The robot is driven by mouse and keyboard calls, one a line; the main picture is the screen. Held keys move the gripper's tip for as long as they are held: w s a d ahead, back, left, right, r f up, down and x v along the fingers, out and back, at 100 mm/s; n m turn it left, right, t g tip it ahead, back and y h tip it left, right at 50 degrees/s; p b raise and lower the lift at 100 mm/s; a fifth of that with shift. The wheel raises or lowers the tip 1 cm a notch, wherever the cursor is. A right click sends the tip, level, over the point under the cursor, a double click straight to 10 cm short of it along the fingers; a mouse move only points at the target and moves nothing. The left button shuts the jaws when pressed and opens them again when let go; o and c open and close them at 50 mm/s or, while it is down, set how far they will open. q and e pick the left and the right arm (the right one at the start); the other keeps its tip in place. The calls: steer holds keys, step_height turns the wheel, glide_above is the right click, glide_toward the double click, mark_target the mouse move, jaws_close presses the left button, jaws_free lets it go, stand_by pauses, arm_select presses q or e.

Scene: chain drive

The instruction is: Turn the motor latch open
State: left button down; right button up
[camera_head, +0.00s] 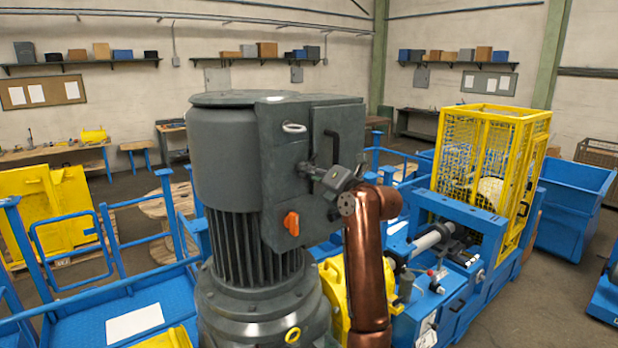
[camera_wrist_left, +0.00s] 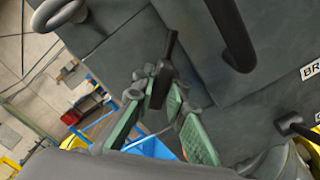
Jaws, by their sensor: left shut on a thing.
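The big grey motor (camera_head: 228,150) stands upright in the middle of the head view, with a box-shaped housing on its right side. My left gripper (camera_head: 314,172) is at the housing's face, below and beside a black door handle (camera_head: 333,145). In the left wrist view, the dark motor latch (camera_wrist_left: 162,82) sits between the green-padded fingers of my left gripper (camera_wrist_left: 158,108), which is shut on it. The latch's upper end sticks out past the fingertips. In the head view the gripper mostly hides the latch. My right gripper is not in view.
An orange knob (camera_head: 291,223) sits low on the housing, and a metal ring (camera_head: 294,128) sits above the gripper. A yellow mesh cage (camera_head: 490,160) and a blue machine frame (camera_head: 480,260) stand at right. Blue railings (camera_head: 110,240) stand at left.

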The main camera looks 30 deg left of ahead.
arm_select(q)
steer(key=n+b, duration=0.1)
steer(key=n, duration=0.1)
steer(key=n+b, duration=0.1)
steer(key=n, duration=0.1)
steer(key=shift+f+n, duration=0.2)
steer(key=shift+n, duration=0.1)
steer(key=n+b, duration=0.1)
steer(key=n, duration=0.2)
steer(key=shift+n, duration=1.2)
steer(key=shift+b, duration=0.3)
steer(key=c, duration=1.9)
jaws_free()
steer(key=shift+r, duration=0.15)
steer(key=shift+c, duration=0.2)
steer(key=v, duration=1.2)
steer(key=shift+w, duration=0.1)
